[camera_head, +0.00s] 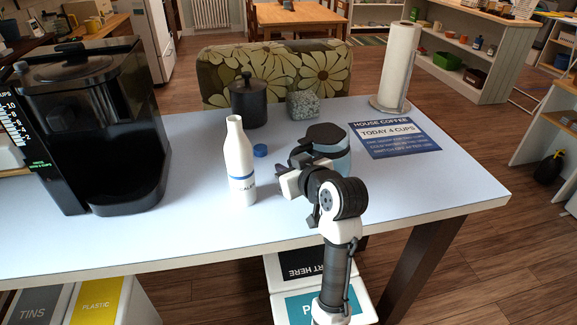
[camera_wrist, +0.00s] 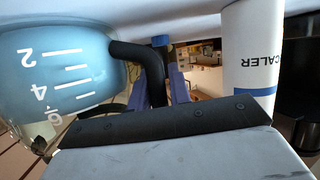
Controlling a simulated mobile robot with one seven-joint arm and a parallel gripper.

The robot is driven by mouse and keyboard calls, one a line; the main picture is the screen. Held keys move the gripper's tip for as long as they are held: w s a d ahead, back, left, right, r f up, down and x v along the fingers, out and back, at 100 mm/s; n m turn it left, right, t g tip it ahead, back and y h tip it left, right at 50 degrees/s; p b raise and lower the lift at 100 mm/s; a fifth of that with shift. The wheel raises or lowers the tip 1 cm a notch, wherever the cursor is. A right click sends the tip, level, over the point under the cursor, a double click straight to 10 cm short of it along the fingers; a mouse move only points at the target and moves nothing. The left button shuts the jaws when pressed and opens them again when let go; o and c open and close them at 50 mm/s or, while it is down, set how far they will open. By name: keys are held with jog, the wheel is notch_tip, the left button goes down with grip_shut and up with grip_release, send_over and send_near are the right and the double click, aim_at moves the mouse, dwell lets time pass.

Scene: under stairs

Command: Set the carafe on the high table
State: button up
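The carafe (camera_head: 335,147) has a black lid and a pale blue body. It is upright over the white-topped table (camera_head: 420,192), right of the white bottle; my arm hides its base, so I cannot tell whether it touches the top. My gripper (camera_head: 290,172) is at the carafe's left side, at its handle. In the wrist view the carafe (camera_wrist: 50,75) shows upside-down measuring marks. Its black handle (camera_wrist: 155,72) runs between my two fingers (camera_wrist: 159,92), which sit close on both sides and look shut on it. I cannot tell which table is the high table.
A coffee machine (camera_head: 95,125) stands on the left. The table's front right is clear.

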jog(key=o, duration=0.3)
jog(key=shift+o, duration=0.2)
jog(key=shift+r, duration=0.25)
jog(key=b+v, duration=0.1)
jog(key=v, duration=1.1)
